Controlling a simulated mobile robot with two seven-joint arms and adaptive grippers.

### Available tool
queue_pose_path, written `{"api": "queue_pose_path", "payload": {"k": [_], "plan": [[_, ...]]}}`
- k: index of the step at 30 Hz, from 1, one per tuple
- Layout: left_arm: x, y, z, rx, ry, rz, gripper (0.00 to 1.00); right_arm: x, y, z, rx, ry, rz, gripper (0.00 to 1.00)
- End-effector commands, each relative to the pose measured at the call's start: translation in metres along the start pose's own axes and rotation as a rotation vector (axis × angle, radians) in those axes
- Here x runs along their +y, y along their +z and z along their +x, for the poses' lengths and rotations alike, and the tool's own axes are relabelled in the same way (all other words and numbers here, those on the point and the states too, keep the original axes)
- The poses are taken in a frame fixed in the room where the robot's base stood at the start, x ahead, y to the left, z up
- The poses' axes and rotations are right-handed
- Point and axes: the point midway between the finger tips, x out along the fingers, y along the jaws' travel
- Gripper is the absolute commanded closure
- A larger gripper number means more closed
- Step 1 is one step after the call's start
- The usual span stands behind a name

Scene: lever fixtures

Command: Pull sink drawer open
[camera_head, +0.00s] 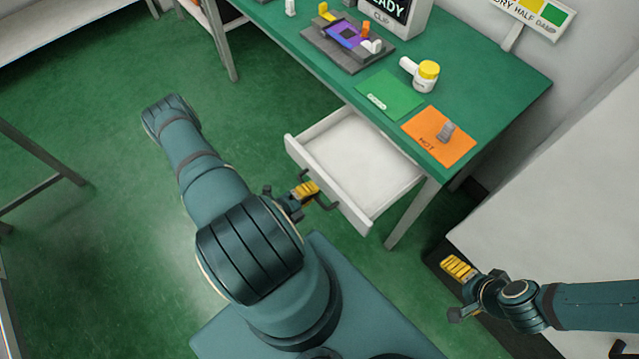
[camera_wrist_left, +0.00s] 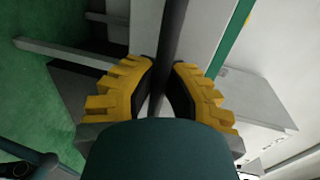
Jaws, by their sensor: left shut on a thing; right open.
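The white drawer (camera_head: 365,150) under the green-topped table stands pulled out and looks empty inside. Its dark bar handle (camera_head: 331,206) is on the front panel, facing my left arm. My left gripper (camera_head: 307,189) is at the handle. In the left wrist view, the yellow-backed fingers (camera_wrist_left: 160,90) of this gripper close around the dark handle bar (camera_wrist_left: 173,45). My left arm hides part of the floor. My right gripper (camera_head: 457,287) is open and empty, to the right of the drawer and apart from it.
A white surface (camera_head: 560,190) is at the right, near my right gripper. Green floor is clear at left.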

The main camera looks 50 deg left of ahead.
Motion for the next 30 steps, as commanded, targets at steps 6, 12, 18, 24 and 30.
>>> {"api": "queue_pose_path", "payload": {"k": [6, 12, 18, 24, 30], "plan": [[0.001, 0.000, -0.004, 0.000, 0.000, 0.000, 1.00, 0.000, 0.000, 0.000, 0.000, 0.000, 0.000, 0.08], [0.001, 0.000, -0.004, 0.000, 0.000, 0.000, 1.00, 0.000, 0.000, 0.000, 0.000, 0.000, 0.000, 0.08], [0.001, 0.000, -0.004, 0.000, 0.000, 0.000, 0.57, 0.000, 0.000, 0.000, 0.000, 0.000, 0.000, 0.08], [0.001, 0.000, -0.004, 0.000, 0.000, 0.000, 0.57, 0.000, 0.000, 0.000, 0.000, 0.000, 0.000, 0.08], [0.001, 0.001, -0.018, -0.001, 0.003, 0.000, 0.57, 0.000, 0.000, 0.000, 0.000, 0.000, 0.000, 0.08]]}}
